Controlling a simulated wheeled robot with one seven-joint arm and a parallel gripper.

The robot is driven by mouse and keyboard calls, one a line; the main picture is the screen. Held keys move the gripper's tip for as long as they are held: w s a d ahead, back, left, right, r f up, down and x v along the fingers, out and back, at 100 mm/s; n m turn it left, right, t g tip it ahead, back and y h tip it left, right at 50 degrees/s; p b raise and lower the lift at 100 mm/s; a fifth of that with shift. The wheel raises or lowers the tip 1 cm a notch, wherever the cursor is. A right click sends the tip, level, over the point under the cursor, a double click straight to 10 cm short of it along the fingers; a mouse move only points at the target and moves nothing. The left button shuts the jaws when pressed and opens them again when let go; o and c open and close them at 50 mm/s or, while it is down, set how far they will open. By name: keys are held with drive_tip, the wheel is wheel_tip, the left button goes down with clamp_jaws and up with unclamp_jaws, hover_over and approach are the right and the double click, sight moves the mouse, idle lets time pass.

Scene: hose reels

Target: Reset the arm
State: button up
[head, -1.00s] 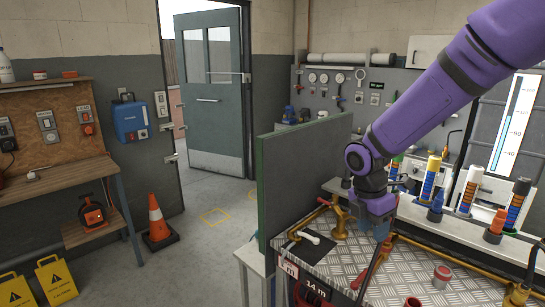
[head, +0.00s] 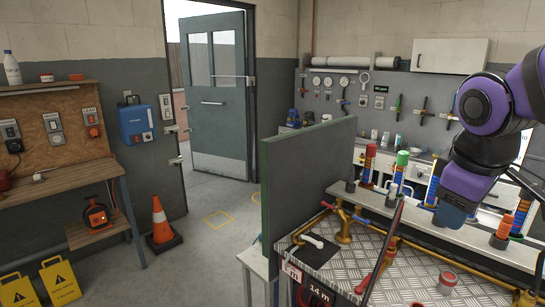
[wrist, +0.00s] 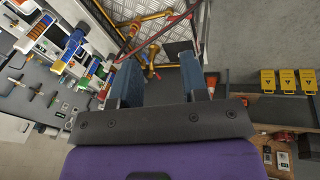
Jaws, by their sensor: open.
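My purple arm is folded up at the right of the head view. My gripper (head: 452,216) hangs there over the back part of the bench, blue fingers downward. In the wrist view my gripper (wrist: 158,80) shows two blue fingers standing well apart, with nothing held between them. The metal checker-plate bench top (head: 400,272) lies below it, apart from the fingers. Part of the shelf behind is hidden by my arm.
A green upright panel (head: 308,188) stands at the bench's left end. Coloured tubes, such as a green-capped one (head: 399,171), stand on the white ledge (head: 470,238). An orange cone (head: 161,222) stands on open floor.

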drive_tip(key=s+d+r+m+t+y, duration=0.1)
drive_tip(key=s+r+m+t, duration=0.1)
drive_tip(key=s+m, duration=0.4)
drive_tip(key=shift+s+d+r+m+y, duration=0.15)
drive_tip(key=shift+s+r+m+y, duration=0.2)
drive_tip(key=shift+s, duration=0.6)
